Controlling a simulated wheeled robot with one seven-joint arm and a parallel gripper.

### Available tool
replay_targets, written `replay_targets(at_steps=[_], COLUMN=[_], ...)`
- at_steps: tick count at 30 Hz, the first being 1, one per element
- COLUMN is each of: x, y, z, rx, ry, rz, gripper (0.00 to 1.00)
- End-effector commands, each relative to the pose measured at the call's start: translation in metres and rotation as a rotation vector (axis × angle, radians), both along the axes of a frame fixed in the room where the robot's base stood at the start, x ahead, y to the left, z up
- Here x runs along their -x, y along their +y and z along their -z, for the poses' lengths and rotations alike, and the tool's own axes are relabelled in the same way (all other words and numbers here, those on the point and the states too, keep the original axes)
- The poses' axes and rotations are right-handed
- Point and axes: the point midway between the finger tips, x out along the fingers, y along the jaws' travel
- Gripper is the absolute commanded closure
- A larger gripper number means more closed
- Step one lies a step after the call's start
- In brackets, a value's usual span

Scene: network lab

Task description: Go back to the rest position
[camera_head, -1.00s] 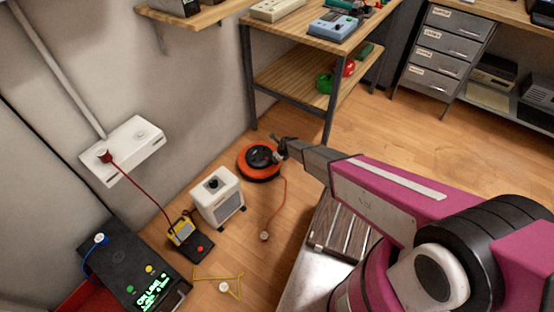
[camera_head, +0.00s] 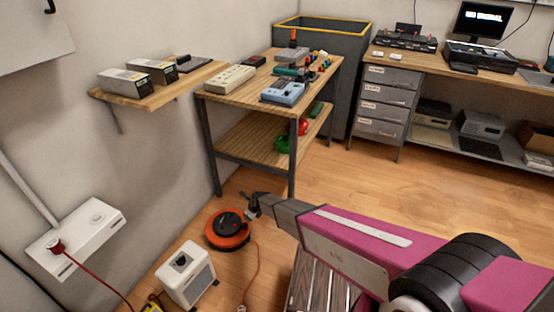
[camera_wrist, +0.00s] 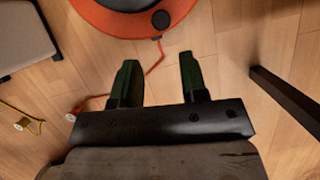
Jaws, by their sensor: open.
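My gripper (camera_head: 250,204) is at the end of my outstretched pink arm, low over the wooden floor, beside the orange cable reel in the head view. In the wrist view my gripper (camera_wrist: 160,78) shows two dark fingers spread apart with only floor and a red cord between and beyond them. The orange and black cable reel (camera_head: 228,230) lies on the floor; its edge (camera_wrist: 105,22) shows at the top of the wrist view, beyond the fingertips. My gripper holds nothing.
A wooden workbench (camera_head: 245,95) with devices stands behind the reel; its leg (camera_wrist: 285,92) shows at right in the wrist view. A white heater-like box (camera_head: 186,275) stands near the wall. A wall socket box (camera_head: 75,238) is at left. The floor (camera_head: 400,200) at right is clear.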

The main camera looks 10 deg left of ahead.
Motion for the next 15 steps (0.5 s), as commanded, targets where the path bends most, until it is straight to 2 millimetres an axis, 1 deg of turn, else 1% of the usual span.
replay_targets(at_steps=[2,4,5,7,8,11,12,14,15], x=[0.000,-0.002,-0.004,-0.010,-0.013,-0.026,-0.030,-0.036,-0.039], y=[-0.001,-0.007,-0.012,-0.030,-0.041,-0.086,-0.105,-0.136,-0.155], z=[-0.001,-0.006,-0.010,-0.024,-0.033,-0.066,-0.081,-0.102,-0.115], rx=[0.000,0.006,0.010,0.027,0.037,0.081,0.102,0.132,0.153], ry=[-0.001,-0.008,-0.015,-0.035,-0.048,-0.099,-0.119,-0.149,-0.166], rz=[-0.002,-0.018,-0.031,-0.083,-0.115,-0.254,-0.317,-0.413,-0.478], gripper=[0.60,0.60,0.60,0.60,0.60,0.60,0.60,0.60,0.60])
